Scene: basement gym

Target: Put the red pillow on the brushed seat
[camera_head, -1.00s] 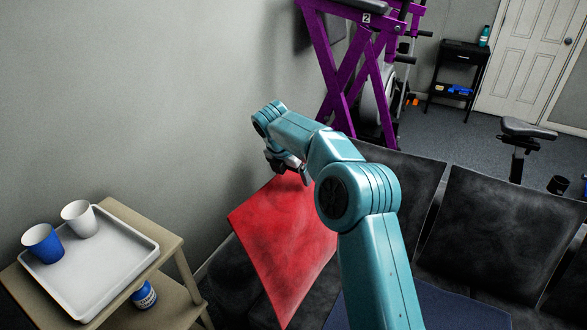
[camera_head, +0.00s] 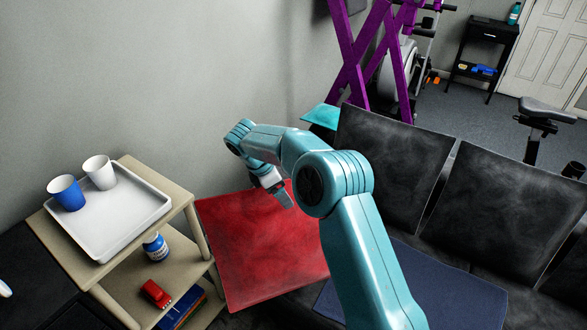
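My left gripper is not in view.
The side table (camera_head: 188,205) holds a white tray (camera_head: 150,225) with a blue cup (camera_head: 66,193) and a white cup (camera_head: 99,172). A blue bottle (camera_head: 155,246) and red toy (camera_head: 155,293) are on its lower shelf. A navy cloth (camera_head: 450,290) lies on the seat.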

